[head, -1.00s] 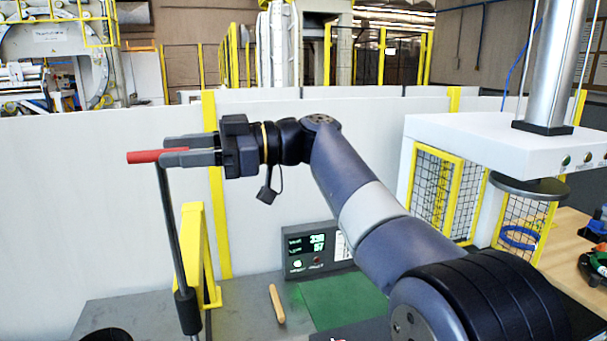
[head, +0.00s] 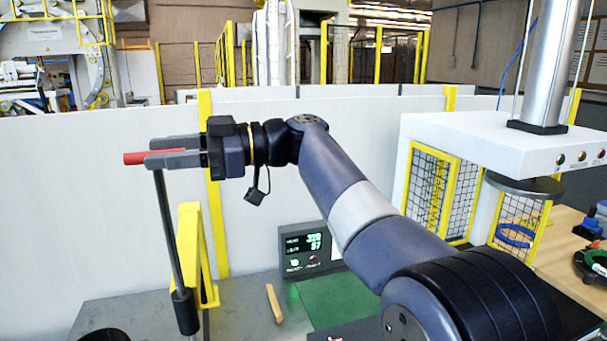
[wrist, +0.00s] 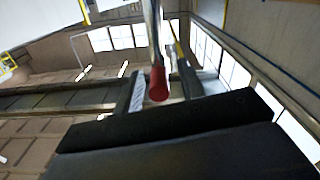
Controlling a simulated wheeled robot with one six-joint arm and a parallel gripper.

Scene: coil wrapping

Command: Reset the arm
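My gripper (head: 148,151) is at the left in the head view, pointing left, at the top of a thin grey lever rod (head: 166,225) with a red handle (head: 135,158). The red handle lies between the two fingers and sticks out past their tips. In the wrist view the red handle's end (wrist: 158,85) shows between the fingers, with a gap on each side. My fingers are apart and do not grip it. The nearer finger hides part of the handle in the head view.
A yellow bracket (head: 190,255) stands beside the rod. A display box (head: 307,249), a wooden stick (head: 274,303) and a green mat (head: 340,298) are below my arm. A white press (head: 470,140) stands right. A white wall (head: 90,190) runs behind.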

